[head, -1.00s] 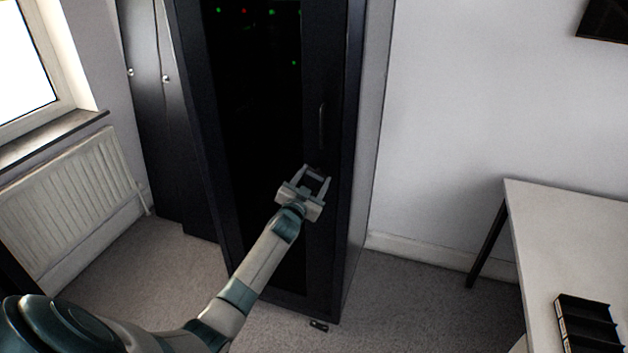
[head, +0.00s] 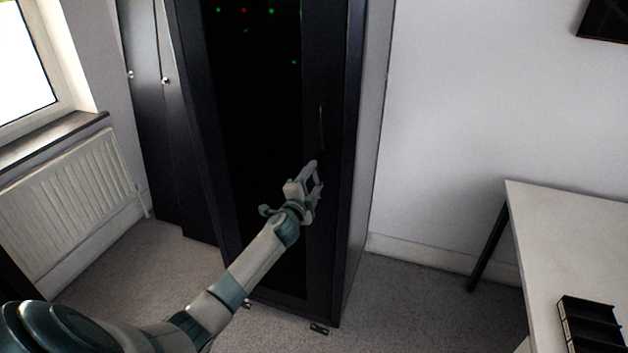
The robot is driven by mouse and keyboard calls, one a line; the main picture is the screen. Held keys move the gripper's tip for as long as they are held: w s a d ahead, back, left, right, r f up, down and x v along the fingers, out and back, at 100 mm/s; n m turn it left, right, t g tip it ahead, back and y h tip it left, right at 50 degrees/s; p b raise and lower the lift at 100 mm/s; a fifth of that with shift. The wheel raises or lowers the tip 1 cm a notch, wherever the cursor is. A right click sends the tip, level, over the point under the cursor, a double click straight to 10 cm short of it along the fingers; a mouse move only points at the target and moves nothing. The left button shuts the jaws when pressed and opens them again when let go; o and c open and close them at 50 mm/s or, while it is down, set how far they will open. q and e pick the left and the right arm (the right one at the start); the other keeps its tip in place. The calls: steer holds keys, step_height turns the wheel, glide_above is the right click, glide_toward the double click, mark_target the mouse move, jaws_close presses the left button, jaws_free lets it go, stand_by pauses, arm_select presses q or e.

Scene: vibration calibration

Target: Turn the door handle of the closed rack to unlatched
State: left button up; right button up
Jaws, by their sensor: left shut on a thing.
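The rack (head: 357,200) is a tall black cabinet with a dark door (head: 255,130), which looks closed. A slim vertical pull bar (head: 322,128) sits on the right side of the door. My left gripper (head: 314,172) is just below this bar, against the door's right frame. It is shut on the door handle, which its fingers mostly hide, so I cannot tell the handle's exact angle. The gripper is rolled over to one side. My right gripper is out of view.
Dark lockers (head: 150,110) stand left of the rack, beyond a radiator (head: 75,195) under a window. A white table (head: 570,235) with a black slotted rack (head: 590,325) is at the right. Carpet (head: 410,300) lies clear between the rack and the table.

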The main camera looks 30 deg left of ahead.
arm_select(q)
steer(key=shift+m, duration=1.5)
steer(key=o, duration=1)
steer(key=shift+o, duration=0.2)
steer(key=b+v, duration=0.3)
steer(key=v, duration=1.4)
steer(key=shift+s, duration=0.2)
steer(key=shift+f, duration=0.15)
